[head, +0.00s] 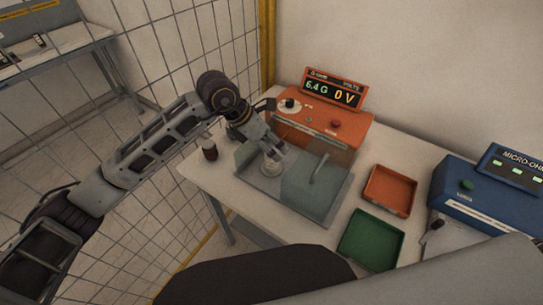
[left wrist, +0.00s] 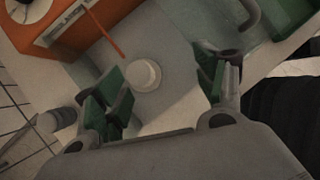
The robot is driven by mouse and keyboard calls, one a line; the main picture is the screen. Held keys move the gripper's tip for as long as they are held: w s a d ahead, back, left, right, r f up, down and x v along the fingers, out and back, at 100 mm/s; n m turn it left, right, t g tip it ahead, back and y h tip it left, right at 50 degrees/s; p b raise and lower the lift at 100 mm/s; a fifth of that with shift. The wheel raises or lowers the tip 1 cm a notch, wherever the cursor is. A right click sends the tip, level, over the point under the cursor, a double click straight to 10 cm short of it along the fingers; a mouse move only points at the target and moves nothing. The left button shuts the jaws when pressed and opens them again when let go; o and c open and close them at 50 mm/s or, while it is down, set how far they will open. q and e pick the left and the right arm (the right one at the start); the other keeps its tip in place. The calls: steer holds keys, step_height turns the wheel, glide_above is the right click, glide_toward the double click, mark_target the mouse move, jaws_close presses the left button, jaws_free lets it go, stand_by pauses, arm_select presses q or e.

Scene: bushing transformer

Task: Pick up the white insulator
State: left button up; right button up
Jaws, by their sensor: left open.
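The white insulator (head: 270,165) stands in the clear-walled test box (head: 318,187) in front of the orange tester, under my left gripper. In the left wrist view the insulator (left wrist: 145,75) is a round white piece seen from above, between and beyond the two green-padded fingers. My left gripper (head: 272,147) is open and empty; its fingers (left wrist: 160,85) are spread to either side of the insulator with no visible contact. The insulator's lower part is hard to make out. My right gripper is not in view.
The orange tester (head: 323,125) with a lit display stands behind the box. A red tray (head: 390,190), a green tray (head: 371,240) and a blue micro-ohm meter (head: 485,195) lie to the right. A small dark brown object (head: 210,150) stands left of the box. A wire fence borders the left.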

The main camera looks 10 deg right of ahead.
mark_target(272, 160)
arm_select(q)
steer(key=w+a+y, duration=0.2)
steer(key=a, duration=0.1)
steer(key=shift+w+f+t, duration=0.15)
steer(key=shift+w+t, duration=0.1)
steer(key=shift+t, duration=0.15)
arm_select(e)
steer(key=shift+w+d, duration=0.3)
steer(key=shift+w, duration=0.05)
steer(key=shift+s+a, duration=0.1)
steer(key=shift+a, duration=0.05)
arm_select(q)
steer(key=p+x, duration=0.1)
steer(key=x, duration=0.6)
steer(key=shift+d+f, duration=0.15)
steer(key=shift+w+d+f, duration=0.1)
steer(key=shift+d+f, duration=0.1)
steer(key=shift+f, duration=0.35)
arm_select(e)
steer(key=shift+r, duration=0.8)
arm_select(q)
steer(key=shift+p, duration=0.3)
